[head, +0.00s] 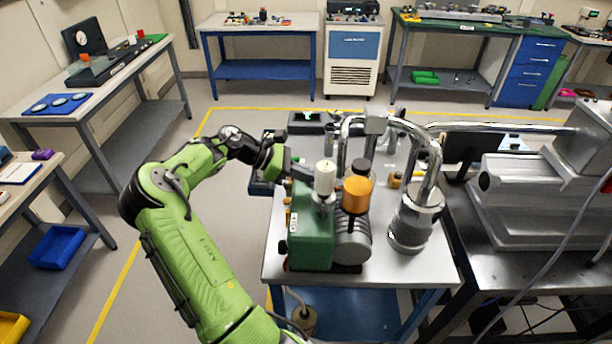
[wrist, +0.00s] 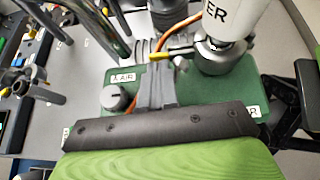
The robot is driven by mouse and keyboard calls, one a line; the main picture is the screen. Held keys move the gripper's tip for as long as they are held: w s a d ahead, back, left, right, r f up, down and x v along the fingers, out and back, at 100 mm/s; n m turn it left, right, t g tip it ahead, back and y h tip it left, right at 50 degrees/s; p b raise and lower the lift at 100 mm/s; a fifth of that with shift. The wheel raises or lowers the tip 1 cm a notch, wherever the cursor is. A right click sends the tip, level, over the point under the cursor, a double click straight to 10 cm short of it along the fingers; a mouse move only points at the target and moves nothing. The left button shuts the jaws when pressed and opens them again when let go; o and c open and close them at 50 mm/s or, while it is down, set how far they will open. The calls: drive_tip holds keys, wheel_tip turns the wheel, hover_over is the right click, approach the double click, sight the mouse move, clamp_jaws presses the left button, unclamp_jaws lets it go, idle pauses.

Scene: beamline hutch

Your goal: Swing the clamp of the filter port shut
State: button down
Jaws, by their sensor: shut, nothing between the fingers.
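The white filter canister (head: 325,178) stands upright on the green pump body (head: 310,240); its lettering is cut off to "ER" in the wrist view (wrist: 232,15). A metal clamp ring (wrist: 213,55) sits at the canister's base, with a yellow lever (wrist: 172,54) sticking out to the left. Whether the ring is fully closed, I cannot tell. My gripper (wrist: 157,68) is shut and empty, its fingertips just below the yellow lever in the wrist view. I cannot tell if they touch it. In the head view my gripper (head: 305,170) is left of the canister, partly hidden.
An orange-topped cylinder (head: 356,194) stands right of the canister. Bent metal pipes (head: 430,160) rise behind it. An orange cable (wrist: 181,27) runs close to the yellow lever. The cart's front right top (head: 410,272) is clear.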

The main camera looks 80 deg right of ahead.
idle(0.3)
drive_tip(key=shift+s+d+r+m+y+p, duration=0.25)
drive_tip(key=shift+s+y+p, duration=0.2)
drive_tip(key=shift+p, duration=0.75)
drive_tip(key=shift+s+d+m+p, duration=0.1)
drive_tip(key=shift+s+m+p, duration=0.15)
drive_tip(key=shift+p, duration=0.25)
drive_tip(key=shift+f, duration=0.15)
drive_tip(key=shift+y, duration=0.25)
drive_tip(key=p+v, duration=0.1)
drive_tip(key=v, duration=1.5)
drive_tip(key=shift+w+f+p, duration=0.2)
drive_tip(key=shift+f+p, duration=0.1)
drive_tip(key=shift+p, duration=0.1)
drive_tip(key=shift+a, duration=0.25)
